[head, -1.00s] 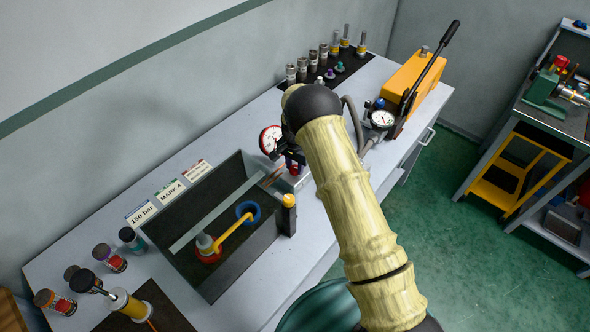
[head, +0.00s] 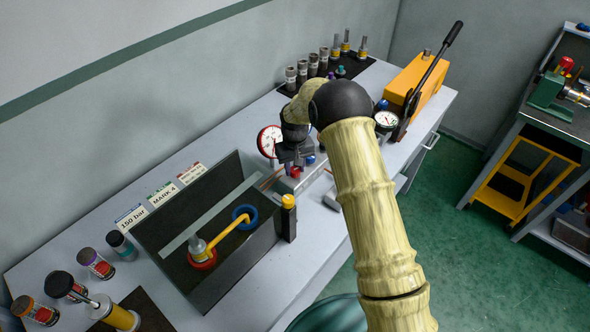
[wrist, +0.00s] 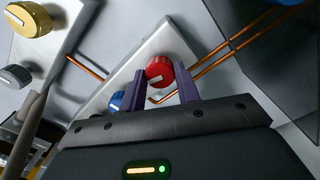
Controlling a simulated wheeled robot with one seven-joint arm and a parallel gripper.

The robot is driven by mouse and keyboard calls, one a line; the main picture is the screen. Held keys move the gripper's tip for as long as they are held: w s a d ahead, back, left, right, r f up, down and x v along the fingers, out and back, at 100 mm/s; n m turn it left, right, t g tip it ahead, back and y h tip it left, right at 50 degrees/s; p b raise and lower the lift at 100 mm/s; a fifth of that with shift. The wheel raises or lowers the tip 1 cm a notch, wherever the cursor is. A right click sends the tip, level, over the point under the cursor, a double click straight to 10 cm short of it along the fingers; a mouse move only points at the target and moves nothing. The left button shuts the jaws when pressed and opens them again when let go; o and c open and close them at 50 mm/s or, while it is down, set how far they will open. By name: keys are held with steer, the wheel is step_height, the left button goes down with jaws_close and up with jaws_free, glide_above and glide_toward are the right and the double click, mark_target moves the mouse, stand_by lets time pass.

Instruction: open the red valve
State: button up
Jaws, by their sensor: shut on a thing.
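The red valve (wrist: 160,72) is a round red knob with a pale pointer mark, on a light grey block. In the wrist view it sits between the two purple fingers of my gripper (wrist: 161,88), which is shut on it. In the head view the red knob (head: 295,173) shows just below my gripper (head: 293,160), which is partly hidden by my own arm. The knob's lower side is hidden by the fingers in the wrist view.
A blue knob (wrist: 116,101) sits close beside the left finger. Copper pipes (wrist: 225,45) run from the block. A pressure gauge (head: 269,141) stands beside my gripper. An open dark tank (head: 255,245) with a yellow-handled tool and a yellow hand pump (head: 415,80) flank the block.

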mark_target(295, 169)
steer(key=shift+w+n, duration=0.1)
steer(key=shift+n, duration=1)
steer(key=shift+r, duration=0.1)
steer(key=o, duration=1)
steer(key=shift+b, duration=0.3)
step_height(295, 169, up, 17)
steer(key=b, duration=0.3)
steer(key=shift+r, duration=0.15)
steer(key=shift+d, duration=0.1)
